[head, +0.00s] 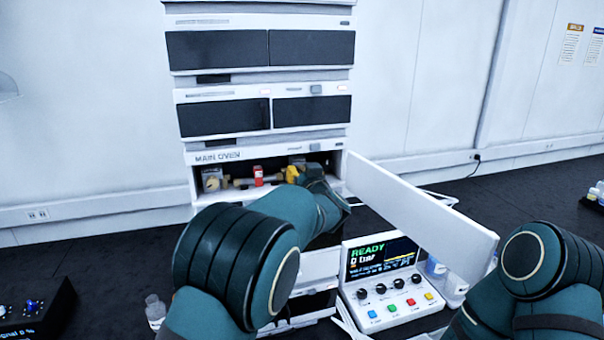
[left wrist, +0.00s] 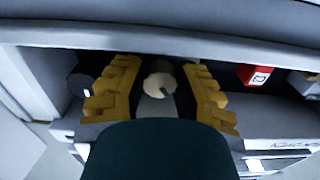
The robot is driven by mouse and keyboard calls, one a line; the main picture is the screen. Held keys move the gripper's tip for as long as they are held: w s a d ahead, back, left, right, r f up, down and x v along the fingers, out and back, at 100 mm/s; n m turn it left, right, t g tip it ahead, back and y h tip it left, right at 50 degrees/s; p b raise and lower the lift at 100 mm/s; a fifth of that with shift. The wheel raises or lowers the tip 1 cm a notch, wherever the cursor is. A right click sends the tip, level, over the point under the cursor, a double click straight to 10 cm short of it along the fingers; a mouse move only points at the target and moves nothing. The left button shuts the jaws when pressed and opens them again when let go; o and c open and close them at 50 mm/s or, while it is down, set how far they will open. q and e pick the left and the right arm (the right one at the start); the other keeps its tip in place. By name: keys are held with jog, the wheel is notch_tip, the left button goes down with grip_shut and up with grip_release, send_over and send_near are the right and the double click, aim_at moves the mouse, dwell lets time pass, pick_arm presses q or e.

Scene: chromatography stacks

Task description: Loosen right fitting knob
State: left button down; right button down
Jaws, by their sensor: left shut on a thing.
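The right fitting knob (left wrist: 159,84) is a round cream knob seen end-on in the left wrist view. My left gripper (left wrist: 160,88) has its yellow fingers on both sides of it, shut on it. In the head view the same gripper (head: 294,174) reaches into the right part of the open main oven (head: 262,150). My own wrist and fingers hide the knob there. My right arm shows at the lower right of the head view, but its gripper is out of the picture.
The open oven door (head: 420,205) stands out to the right of my left arm. A red block (head: 258,176) sits inside the oven, left of the gripper. A control box (head: 390,285) reading "READY 0 bar" stands below the door, with small bottles (head: 437,268) beside it.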

pick_arm(q)
jog(key=shift+f, duration=0.2)
dwell(0.6)
jog(key=c, duration=0.9)
grip_release()
jog(key=shift+r, duration=0.1)
jog(key=v, duration=1.2)
